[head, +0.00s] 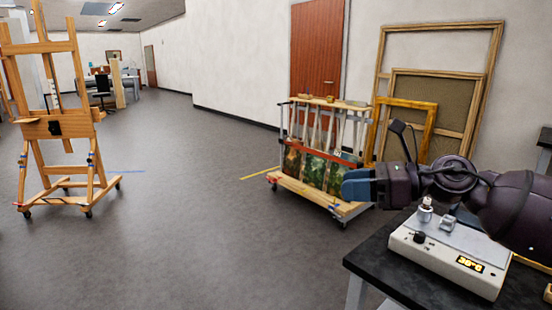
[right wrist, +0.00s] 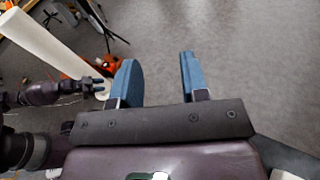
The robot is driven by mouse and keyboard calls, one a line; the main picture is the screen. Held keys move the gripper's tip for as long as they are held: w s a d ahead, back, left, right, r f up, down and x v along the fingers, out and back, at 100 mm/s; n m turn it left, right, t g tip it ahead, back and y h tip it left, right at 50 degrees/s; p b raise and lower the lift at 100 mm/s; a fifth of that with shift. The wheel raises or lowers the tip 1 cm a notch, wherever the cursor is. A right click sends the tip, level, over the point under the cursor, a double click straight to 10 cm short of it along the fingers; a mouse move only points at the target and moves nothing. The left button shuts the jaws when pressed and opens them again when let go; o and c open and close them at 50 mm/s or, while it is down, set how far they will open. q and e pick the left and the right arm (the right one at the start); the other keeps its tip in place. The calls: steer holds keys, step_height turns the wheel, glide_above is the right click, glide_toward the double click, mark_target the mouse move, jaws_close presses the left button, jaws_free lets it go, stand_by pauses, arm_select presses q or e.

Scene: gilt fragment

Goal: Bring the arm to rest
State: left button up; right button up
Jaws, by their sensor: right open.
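My right arm comes in from the right in the head view, stretched to the left. Its right gripper (head: 356,187) points left, past the dark bench and in front of the wheeled cart. In the right wrist view the two blue fingers of the right gripper (right wrist: 157,70) stand wide apart with nothing between them, over grey floor. My left gripper is outside the head view. A small, dark gripper on my other arm (right wrist: 97,86) shows at the left of the right wrist view, too small to tell its jaw state.
A dark bench (head: 371,264) at lower right carries a white device (head: 447,262) with a lit display, just below my right arm. The wheeled cart (head: 320,195) holds paintings. Wooden frames (head: 440,28) lean on the wall. An easel (head: 45,128) stands left. The middle floor is clear.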

steer(key=s+d+f+n+t+h+p, duration=0.1)
steer(key=s+d+f+n+t+h, duration=0.2)
steer(key=f+n, duration=0.6)
steer(key=s+d+f+n+t+h, duration=0.1)
steer(key=f+n+t+h, duration=0.3)
steer(key=n, duration=1)
steer(key=s+d+f+n+t+h+p, duration=0.1)
steer(key=s+d+f+n+t+h, duration=0.1)
steer(key=f+n+t, duration=0.55)
steer(key=s+d+f+m+g+h, duration=0.3)
steer(key=s+f+g, duration=0.1)
steer(key=s+f, duration=0.6)
steer(key=s+d+f+m+g+h+p, duration=0.1)
steer(key=s+d+f+m+g+h, duration=0.2)
steer(key=s+f, duration=0.7)
steer(key=s+m+g, duration=0.1)
steer(key=s, duration=0.6)
steer(key=shift+d+f+p, duration=0.3)
steer(key=shift+d, duration=0.1)
steer(key=shift+s, duration=0.1)
